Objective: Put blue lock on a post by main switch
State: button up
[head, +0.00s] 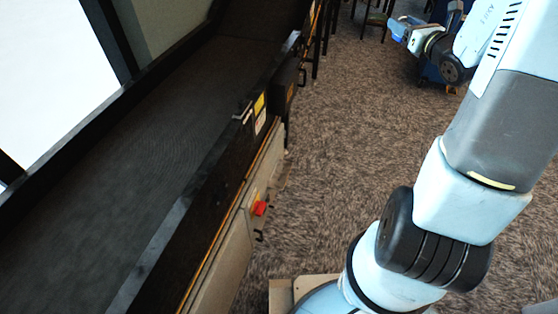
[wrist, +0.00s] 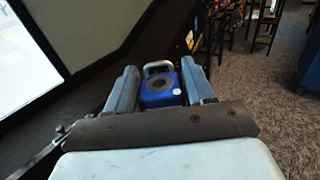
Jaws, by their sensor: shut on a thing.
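In the wrist view my gripper (wrist: 160,74) is shut on a blue lock (wrist: 160,98). The lock has a dark round face and a silver shackle pointing away from my palm, beyond the fingertips. In the head view my gripper (head: 402,26) is at the upper right, over the carpet and well apart from the sorter; the lock is too small to make out there. A red switch (head: 260,208), likely the main switch, sits on the pale side panel of the sorter. A small dark post or hook (head: 260,236) sticks out just below it.
The black sorter bed (head: 130,150) runs along the left, with a raised dark side rail and yellow and white labels (head: 260,112). A dark box (head: 283,85) juts from its side. Chairs or stools stand at the back. The carpet (head: 340,150) right of the sorter is open.

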jog(key=w+a+f+n+g+y, duration=0.1)
jog(key=w+a+f+n+y, duration=0.15)
jog(key=w+f, duration=0.35)
jog(key=w+a+f+n+g+y, duration=0.15)
jog(key=w+a+f, duration=0.3)
jog(key=f, duration=0.45)
jog(key=n+g+y, duration=0.4)
jog(key=g+y, duration=0.2)
send_over(270, 167)
jog(key=w+d, duration=0.7)
jog(key=d, duration=0.5)
notch_tip(270, 167, down, 34)
jog(key=s+a+f, duration=0.2)
jog(key=f, duration=0.3)
jog(key=s+a+f+n+g, duration=0.1)
jog(key=s+a+f, duration=0.2)
jog(key=f, duration=0.1)
jog(key=s+a+f+n+g+y, duration=0.1)
jog(key=s+a+f, duration=0.2)
jog(key=f, duration=0.2)
jog(key=shift+s+a+f, duration=0.1)
jog(key=shift+s+f, duration=0.05)
jog(key=shift+f, duration=0.2)
jog(key=shift+s+f, duration=0.1)
jog(key=shift+f, duration=2.15)
jog(key=shift+f, duration=1.6)
jog(key=o, duration=1.2)
